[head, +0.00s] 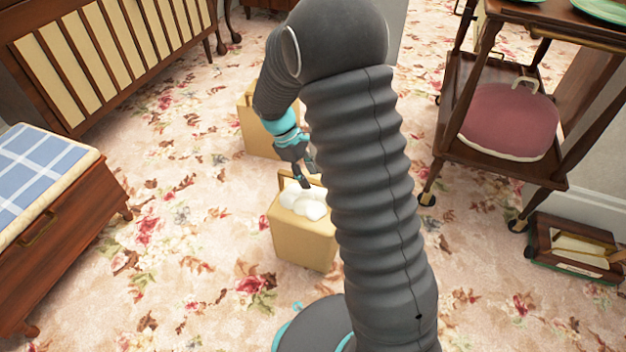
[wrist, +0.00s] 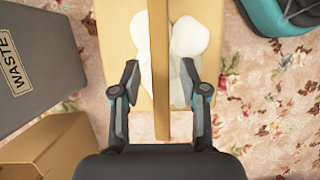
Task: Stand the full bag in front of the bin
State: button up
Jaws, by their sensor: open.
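The full bag (head: 302,238) is a tan bag with white bundles inside, standing upright on the floor in the head view. In the wrist view the bag (wrist: 114,45) is seen from above, its handle (wrist: 161,60) running between my fingers. My gripper (wrist: 160,88) is open, with one finger on each side of the handle and gaps showing. In the head view my gripper (head: 304,182) is at the bag's top. The grey bin (wrist: 38,55), marked WASTE, is at left in the wrist view; my arm hides most of it in the head view.
A second tan bag (head: 258,132) stands behind the full one; its edge shows in the wrist view (wrist: 45,150). A wooden trolley (head: 455,150) stands right, a cushioned bench (head: 50,250) left. Floral carpet (head: 190,240) is clear between bench and bags.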

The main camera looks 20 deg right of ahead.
jog(key=p+v, duration=0.1)
jog(key=v, duration=0.8)
jog(key=s+d+r+m+t+y, duration=0.2)
jog(key=s+d+r+m+t, duration=0.15)
jog(key=s+r, duration=0.75)
jog(key=s+r+m+t+y, duration=0.1)
jog(key=s+r+m+t, duration=0.1)
jog(key=s, duration=0.5)
jog(key=s+r+m+t, duration=0.3)
jog(key=s+m, duration=0.2)
jog(key=s, duration=0.2)
jog(key=shift+s+d+r+y, duration=0.3)
jog(key=shift+s+d+y, duration=0.1)
